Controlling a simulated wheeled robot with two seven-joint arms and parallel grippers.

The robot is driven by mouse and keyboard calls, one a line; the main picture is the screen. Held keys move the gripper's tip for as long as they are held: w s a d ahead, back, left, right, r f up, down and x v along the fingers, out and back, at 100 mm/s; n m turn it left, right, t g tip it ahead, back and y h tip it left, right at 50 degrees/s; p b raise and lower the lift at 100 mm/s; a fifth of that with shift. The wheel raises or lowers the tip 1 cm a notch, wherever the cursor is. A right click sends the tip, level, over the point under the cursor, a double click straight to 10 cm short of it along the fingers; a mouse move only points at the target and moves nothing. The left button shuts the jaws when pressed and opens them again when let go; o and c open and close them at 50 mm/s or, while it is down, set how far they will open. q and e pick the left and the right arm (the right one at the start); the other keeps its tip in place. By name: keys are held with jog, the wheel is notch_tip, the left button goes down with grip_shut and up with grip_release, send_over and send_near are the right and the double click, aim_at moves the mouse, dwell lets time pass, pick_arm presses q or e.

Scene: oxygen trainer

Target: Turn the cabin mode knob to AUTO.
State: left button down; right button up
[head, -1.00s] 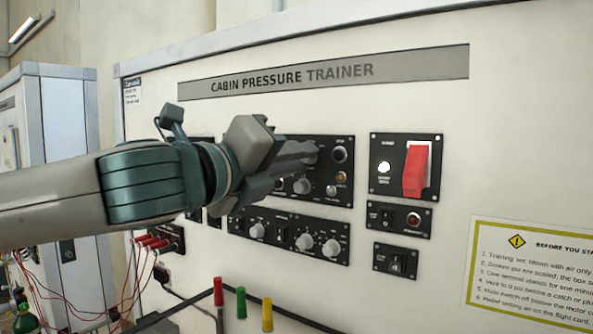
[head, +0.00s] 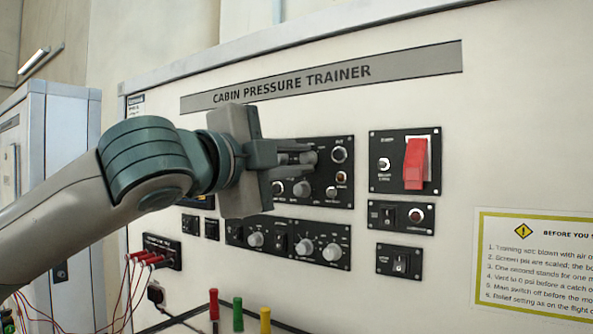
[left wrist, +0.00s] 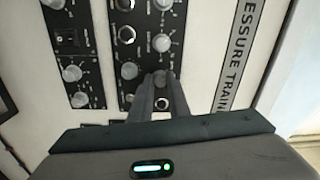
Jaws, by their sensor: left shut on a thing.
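The upper black control panel (head: 333,201) carries several grey knobs and round lamps. My left gripper (head: 305,156) reaches it from the left and is shut on a grey knob (head: 310,157) in its upper row. The fingers hide part of this knob. In the left wrist view the fingertips (left wrist: 161,80) meet at the panel and mostly cover the knob. Lettering around the knob is too small to read, so its pointer setting and name cannot be told. My right gripper is not in view.
A lower panel (head: 288,240) has several knobs. To the right are a red guarded switch (head: 415,161) and small switch panels (head: 400,216). Red plugs with wires (head: 146,259) sit at lower left. Red, green and yellow posts (head: 238,314) stand in front. A notice (head: 535,262) is at right.

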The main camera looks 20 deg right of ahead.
pick_arm(q)
jog(key=shift+n, duration=0.6)
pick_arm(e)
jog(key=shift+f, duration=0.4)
pick_arm(q)
jog(key=c, duration=1.7)
grip_release()
jog(key=shift+o, duration=0.2)
jog(key=shift+b, duration=0.3)
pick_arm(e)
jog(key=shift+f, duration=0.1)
